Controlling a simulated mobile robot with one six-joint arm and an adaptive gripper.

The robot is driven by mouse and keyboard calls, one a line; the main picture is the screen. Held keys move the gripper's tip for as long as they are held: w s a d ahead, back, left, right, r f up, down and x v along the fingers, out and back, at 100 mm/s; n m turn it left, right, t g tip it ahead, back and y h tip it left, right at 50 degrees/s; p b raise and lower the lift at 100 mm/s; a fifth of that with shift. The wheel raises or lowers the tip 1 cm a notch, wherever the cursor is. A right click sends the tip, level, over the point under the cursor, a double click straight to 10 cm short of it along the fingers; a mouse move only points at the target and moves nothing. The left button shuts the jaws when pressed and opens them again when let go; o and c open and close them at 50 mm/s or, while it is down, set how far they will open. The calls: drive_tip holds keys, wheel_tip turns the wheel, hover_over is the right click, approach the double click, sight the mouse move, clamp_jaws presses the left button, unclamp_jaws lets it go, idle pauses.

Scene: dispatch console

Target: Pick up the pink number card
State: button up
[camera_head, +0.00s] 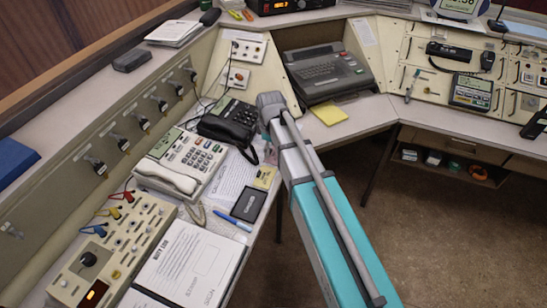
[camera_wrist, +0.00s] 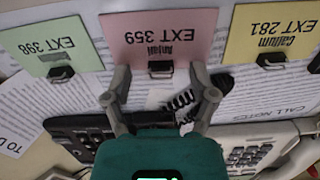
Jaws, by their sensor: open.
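In the wrist view, the pink number card (camera_wrist: 158,35) reads EXT 359, upside down, with a small black clip (camera_wrist: 160,68) at its lower edge. My gripper (camera_wrist: 160,72) is open and empty. Its two fingertips stand to the left and right of the clip, near the card's lower edge; I cannot tell whether they touch it. A green card (camera_wrist: 54,42), EXT 398, is to the left, and a yellow card (camera_wrist: 272,30), EXT 281, to the right.
A black phone (camera_head: 231,122) and a beige phone (camera_head: 182,160) stand on the left desk beside my arm. Printed sheets (camera_wrist: 250,95) lie behind and below the cards. A black keyboard machine (camera_head: 328,72) stands in the corner. A yellow note (camera_head: 330,113) lies in front of it.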

drive_tip(key=shift+f, duration=0.2)
idle(0.5)
drive_tip(key=c, duration=0.9)
